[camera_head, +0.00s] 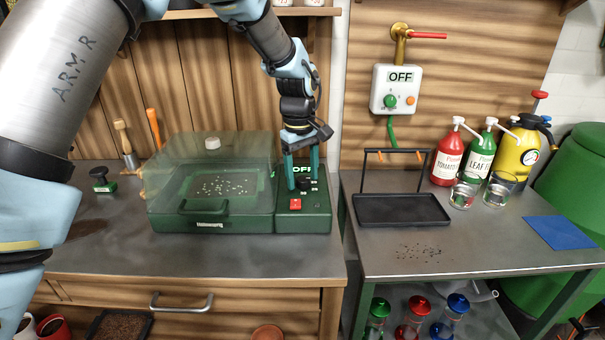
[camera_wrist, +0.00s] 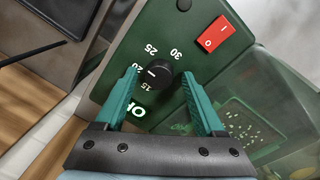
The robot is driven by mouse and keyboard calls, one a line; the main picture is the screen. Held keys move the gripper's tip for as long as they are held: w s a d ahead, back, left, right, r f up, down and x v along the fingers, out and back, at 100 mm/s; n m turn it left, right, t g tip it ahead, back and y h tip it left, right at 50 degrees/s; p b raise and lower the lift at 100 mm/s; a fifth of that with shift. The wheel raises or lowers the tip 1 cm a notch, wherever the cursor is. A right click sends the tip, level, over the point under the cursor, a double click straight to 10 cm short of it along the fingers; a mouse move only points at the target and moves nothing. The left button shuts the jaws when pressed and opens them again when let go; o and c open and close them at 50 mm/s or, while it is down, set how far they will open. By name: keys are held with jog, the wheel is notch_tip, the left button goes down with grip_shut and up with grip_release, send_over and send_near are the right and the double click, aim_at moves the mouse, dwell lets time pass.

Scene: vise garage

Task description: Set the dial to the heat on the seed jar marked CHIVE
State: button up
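The black dial (camera_head: 304,184) sits on the green control panel of a seed propagator with a clear lid (camera_head: 210,160). In the wrist view the dial (camera_wrist: 155,76) has a white mark toward the left finger; 15, 25 and 30 are readable around it. I cannot tell which number the mark meets. Contact is not clear. No label reading CHIVE is legible in either view.
A red rocker switch (camera_head: 295,204) is beside the dial. A wall box (camera_head: 398,88) reads OFF. A black tray (camera_head: 402,208), spray bottles (camera_head: 448,158) and two glass jars (camera_head: 463,195) stand on the right table. Lidded jars (camera_head: 415,318) are on the shelf below.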

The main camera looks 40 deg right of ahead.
grip_shut()
dwell(0.3)
jog(key=shift+m, duration=0.3)
jog(key=m, duration=0.4)
jog(key=shift+w, duration=0.1)
jog(key=m+p, duration=0.1)
jog(key=m, duration=0.3)
jog(key=shift+d, duration=0.1)
jog(key=m, duration=0.5)
jog(key=shift+g+p, duration=0.3)
jog(key=shift+p, duration=0.1)
jog(key=m, duration=0.4)
jog(key=shift+d+y+p, duration=0.1)
jog(key=shift+y+p, duration=0.2)
jog(key=shift+m, duration=0.3)
